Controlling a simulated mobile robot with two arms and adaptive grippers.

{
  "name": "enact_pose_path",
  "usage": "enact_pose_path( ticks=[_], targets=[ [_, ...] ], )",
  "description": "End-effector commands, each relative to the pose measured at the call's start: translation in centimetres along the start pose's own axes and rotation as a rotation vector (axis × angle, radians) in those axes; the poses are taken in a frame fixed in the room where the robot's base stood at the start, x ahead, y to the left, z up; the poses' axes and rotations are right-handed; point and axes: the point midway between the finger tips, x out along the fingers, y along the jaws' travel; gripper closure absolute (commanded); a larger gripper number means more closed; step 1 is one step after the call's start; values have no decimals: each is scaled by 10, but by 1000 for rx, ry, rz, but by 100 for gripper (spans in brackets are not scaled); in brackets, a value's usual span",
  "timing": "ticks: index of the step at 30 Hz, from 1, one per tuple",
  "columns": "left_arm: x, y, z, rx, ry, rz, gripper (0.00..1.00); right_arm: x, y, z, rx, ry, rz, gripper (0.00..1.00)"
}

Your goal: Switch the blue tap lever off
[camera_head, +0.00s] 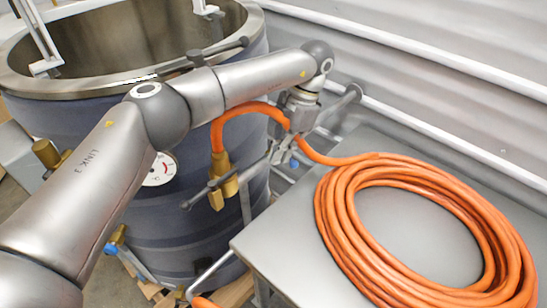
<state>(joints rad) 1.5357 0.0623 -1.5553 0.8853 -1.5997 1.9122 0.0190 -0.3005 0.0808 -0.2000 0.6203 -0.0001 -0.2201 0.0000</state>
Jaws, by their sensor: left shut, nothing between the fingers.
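My left arm crosses the view from the lower left, and its gripper (285,156) points down beside the vat. The fingers look closed and hold nothing. A small blue part (294,163) shows right at the fingertips; I cannot tell whether they touch it. Another blue part (110,248) sits on a brass tap (118,236) low on the vat at the left, partly behind my arm. The view does not make clear which blue part is the tap lever, or its exact angle. My right gripper is out of view.
The large open vat (250,65) has a dial gauge (161,170) and a brass fitting (222,182) with an orange hose. The hose is coiled (335,215) on a grey metal table (290,240). The hose passes close to my left gripper. White rails line the back wall.

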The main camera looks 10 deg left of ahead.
Motion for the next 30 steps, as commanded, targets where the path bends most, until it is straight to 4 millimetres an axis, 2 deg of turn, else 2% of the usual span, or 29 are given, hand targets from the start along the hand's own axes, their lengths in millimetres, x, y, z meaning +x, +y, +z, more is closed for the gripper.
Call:
enact_pose_path(
  ticks=[12,30],
  targets=[
    [-5,-5,14,-213,-1,-79,100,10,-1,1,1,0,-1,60],
    [-7,-5,16,-254,-1,-93,100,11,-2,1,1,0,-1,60]
  ],
)
